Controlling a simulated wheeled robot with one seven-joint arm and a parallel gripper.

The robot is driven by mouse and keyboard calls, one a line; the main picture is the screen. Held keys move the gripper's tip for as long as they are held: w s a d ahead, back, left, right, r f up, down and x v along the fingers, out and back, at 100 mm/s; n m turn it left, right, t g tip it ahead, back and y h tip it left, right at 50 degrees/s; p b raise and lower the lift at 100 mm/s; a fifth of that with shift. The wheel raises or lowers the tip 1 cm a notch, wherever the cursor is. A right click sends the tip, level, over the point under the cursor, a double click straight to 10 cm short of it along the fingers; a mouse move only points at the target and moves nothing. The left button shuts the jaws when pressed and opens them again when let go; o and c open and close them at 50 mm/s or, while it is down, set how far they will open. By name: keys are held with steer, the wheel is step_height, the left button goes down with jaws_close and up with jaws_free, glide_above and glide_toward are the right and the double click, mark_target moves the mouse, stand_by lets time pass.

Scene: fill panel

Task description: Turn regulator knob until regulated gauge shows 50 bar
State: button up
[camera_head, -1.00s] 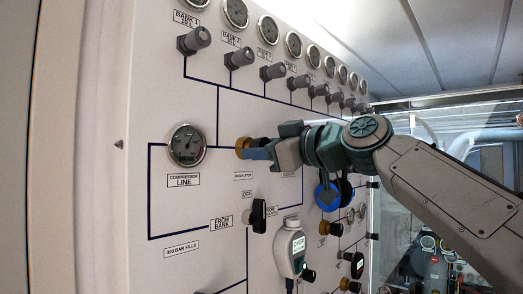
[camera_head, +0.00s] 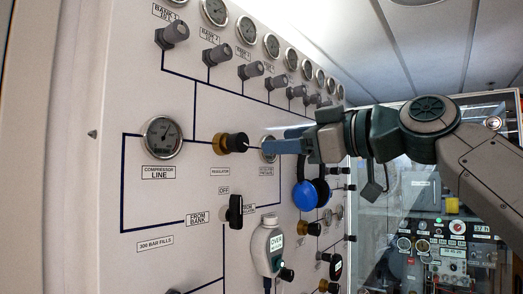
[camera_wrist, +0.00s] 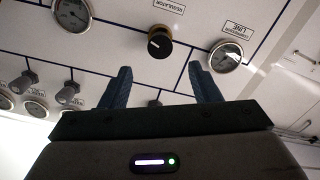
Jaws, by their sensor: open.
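The regulator knob (camera_head: 236,143), black with a brass collar, sticks out of the white panel above its REGULATOR label. It also shows in the wrist view (camera_wrist: 158,43), ahead of the gap between my fingertips. My gripper (camera_head: 268,147) has blue fingers that are apart and empty, to the right of the knob and off it.
The compressor line gauge (camera_head: 162,137) sits left of the knob. Several bank gauges and grey valve knobs (camera_head: 172,33) run along the top. Below are a black OFF lever (camera_head: 235,211), a handheld analyzer (camera_head: 267,245) and a hanging blue disc (camera_head: 306,195).

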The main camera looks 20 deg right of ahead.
steer(key=v, duration=0.2)
steer(key=shift+s+d, duration=0.2)
steer(key=shift+s, duration=0.05)
stand_by(2.1)
